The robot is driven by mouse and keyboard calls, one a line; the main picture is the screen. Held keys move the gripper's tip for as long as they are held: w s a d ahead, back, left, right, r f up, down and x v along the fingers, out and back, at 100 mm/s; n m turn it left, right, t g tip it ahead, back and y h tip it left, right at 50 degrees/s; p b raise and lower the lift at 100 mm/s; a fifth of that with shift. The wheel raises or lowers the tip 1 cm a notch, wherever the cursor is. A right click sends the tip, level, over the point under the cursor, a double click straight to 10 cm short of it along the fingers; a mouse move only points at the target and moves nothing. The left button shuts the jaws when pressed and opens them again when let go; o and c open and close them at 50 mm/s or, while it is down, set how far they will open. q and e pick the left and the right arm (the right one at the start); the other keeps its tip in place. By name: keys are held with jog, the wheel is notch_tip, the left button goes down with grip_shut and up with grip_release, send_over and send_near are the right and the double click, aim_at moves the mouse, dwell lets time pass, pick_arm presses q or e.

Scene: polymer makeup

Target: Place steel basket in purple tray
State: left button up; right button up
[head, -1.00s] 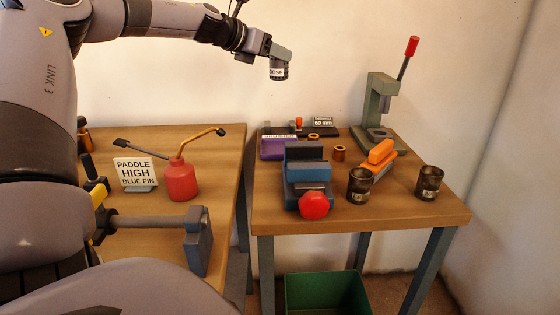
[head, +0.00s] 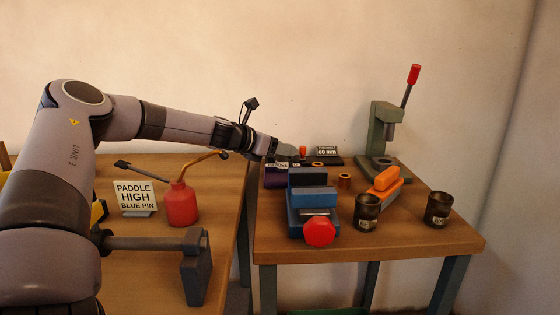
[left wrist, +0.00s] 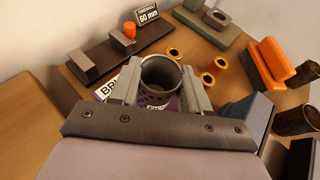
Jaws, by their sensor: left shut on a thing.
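My left gripper (head: 285,152) is shut on the steel basket (left wrist: 160,76), a round perforated cup held upright between the two fingers in the left wrist view. In the head view the basket (head: 281,164) shows only in part, with its white label, below the gripper. The purple tray (head: 274,181) sits at the left back of the right-hand table. The basket is over or in the tray; whether it touches the tray floor is hidden. Parts of the tray show around the basket in the left wrist view (left wrist: 173,104). My right gripper is not in view.
A blue vise-like block (head: 310,200) with a red knob (head: 319,232) stands in front of the tray. Behind is a dark fixture with a 60 mm sign (head: 327,152). Brass rings, an orange-topped block (head: 385,181), dark cups (head: 367,212) and a green press (head: 383,135) stand rightward.

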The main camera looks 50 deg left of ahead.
aim_at(277, 158)
pick_arm(q)
notch_tip(277, 158, down, 3)
jog(key=shift+r, duration=0.1)
jog(key=shift+b, duration=0.35)
jog(key=shift+f, duration=0.2)
jog(key=o, duration=1.1)
jog(key=shift+r, duration=0.1)
jog(key=shift+c, duration=0.2)
jog(key=shift+r, duration=0.1)
